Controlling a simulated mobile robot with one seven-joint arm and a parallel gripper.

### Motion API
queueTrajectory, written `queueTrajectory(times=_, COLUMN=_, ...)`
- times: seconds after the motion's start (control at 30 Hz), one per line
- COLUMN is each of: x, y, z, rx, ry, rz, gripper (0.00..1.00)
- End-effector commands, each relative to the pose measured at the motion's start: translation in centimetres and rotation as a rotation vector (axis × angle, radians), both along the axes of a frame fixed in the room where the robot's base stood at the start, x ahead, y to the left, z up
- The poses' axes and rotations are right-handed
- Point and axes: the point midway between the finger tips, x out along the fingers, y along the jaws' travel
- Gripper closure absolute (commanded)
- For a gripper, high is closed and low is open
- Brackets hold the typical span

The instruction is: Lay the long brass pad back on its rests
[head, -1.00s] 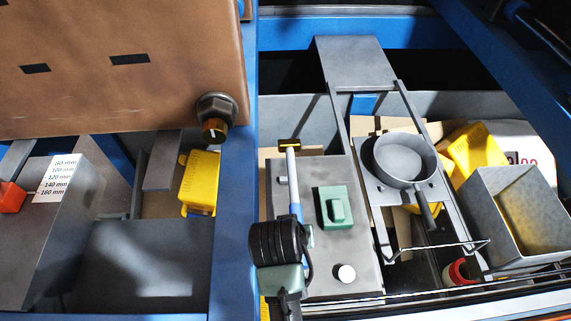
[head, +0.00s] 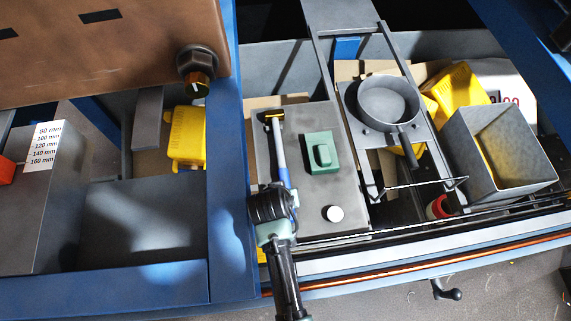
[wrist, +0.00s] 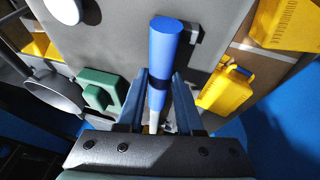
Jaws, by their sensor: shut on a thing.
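A long tool with a brass-coloured end (head: 273,115), a pale shaft and a blue handle (head: 281,165) lies along the left side of the grey box top in the head view; I take it to be the long brass pad. My gripper (wrist: 158,100) is shut on it, with the blue handle (wrist: 165,42) between the two fingers in the wrist view. I cannot tell whether the tool touches any rest.
A green block (head: 320,153) and a white knob (head: 333,214) stand on the grey box top (head: 305,190). A grey pan (head: 387,102) sits in a rack to the right. Yellow cans (head: 187,137) and an open grey bin (head: 500,150) stand at the sides. A blue post (head: 227,200) is close on the left.

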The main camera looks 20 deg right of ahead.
Motion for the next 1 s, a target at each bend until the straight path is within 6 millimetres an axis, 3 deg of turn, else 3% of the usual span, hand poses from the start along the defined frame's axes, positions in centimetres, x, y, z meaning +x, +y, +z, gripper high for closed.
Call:
queueTrajectory(times=0.3, x=0.1, y=0.0, z=-0.2, rx=-0.001, ry=-0.003, rz=0.001, gripper=1.0)
queueTrajectory(times=0.33, x=0.0, y=0.0, z=-0.2, rx=0.0, ry=-0.001, rz=0.0, gripper=0.61)
queueTrajectory(times=0.5, x=0.0, y=0.0, z=-0.2, rx=0.0, ry=-0.001, rz=0.0, gripper=0.35)
queueTrajectory(times=0.9, x=0.0, y=0.0, z=-0.7, rx=0.0, ry=0.0, rz=-0.001, gripper=0.35)
queueTrajectory(times=1.0, x=-0.2, y=0.3, z=0.3, rx=0.0, ry=-0.003, rz=0.001, gripper=0.35)
